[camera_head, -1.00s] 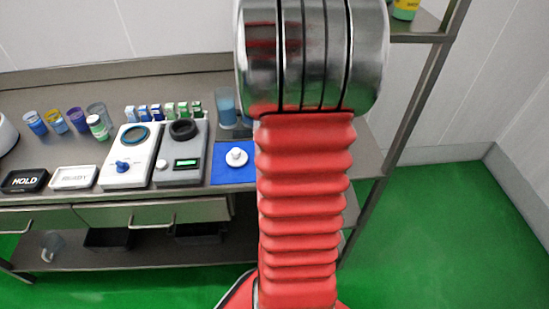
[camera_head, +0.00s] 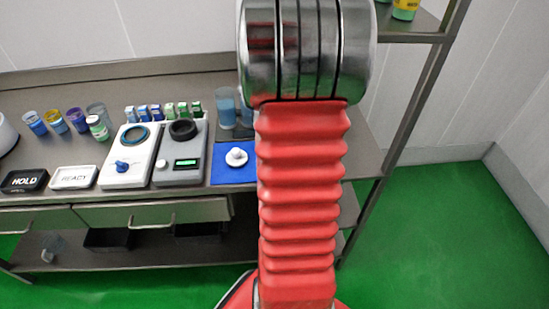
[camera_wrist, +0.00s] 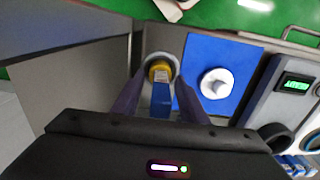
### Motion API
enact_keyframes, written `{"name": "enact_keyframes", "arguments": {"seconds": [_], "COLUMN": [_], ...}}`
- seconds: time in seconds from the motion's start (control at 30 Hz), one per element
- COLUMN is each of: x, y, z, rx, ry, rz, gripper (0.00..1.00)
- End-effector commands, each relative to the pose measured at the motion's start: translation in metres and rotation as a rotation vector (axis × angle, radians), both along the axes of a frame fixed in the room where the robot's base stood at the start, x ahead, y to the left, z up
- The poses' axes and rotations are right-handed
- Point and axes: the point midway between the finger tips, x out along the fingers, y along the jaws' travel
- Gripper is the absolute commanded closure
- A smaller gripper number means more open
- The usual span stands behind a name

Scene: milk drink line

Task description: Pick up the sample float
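In the wrist view, my gripper (camera_wrist: 160,86) points down with its two dark fingers spread to either side of a slim upright thing with a yellow top and blue below, likely the sample float (camera_wrist: 160,71). It stands within a round, pale-rimmed vessel. I see a gap between it and each finger, though contact at the tips is hard to judge. In the head view my arm hides the gripper, and I cannot make out the float there.
A blue mat (camera_wrist: 232,55) with a white knobbed piece (camera_wrist: 215,84) lies right beside the gripper. Two instruments, one with a green display (camera_head: 186,163), stand on the steel bench. A blue-filled glass (camera_head: 226,107) and several cups are behind. A shelf post (camera_head: 409,110) rises at right.

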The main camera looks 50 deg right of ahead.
Motion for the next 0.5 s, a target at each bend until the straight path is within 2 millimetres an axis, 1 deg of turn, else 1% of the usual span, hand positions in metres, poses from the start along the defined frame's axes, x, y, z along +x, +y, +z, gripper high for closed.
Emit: {"name": "enact_keyframes", "arguments": {"seconds": [0.23, 0.5], "x": [0.0002, 0.0003], "y": [0.0001, 0.0003], "z": [0.0003, 0.0003], "rx": [0.0, 0.0], "ry": [0.0, 0.0], "rz": [0.0, 0.001], "gripper": [0.61, 0.8]}}
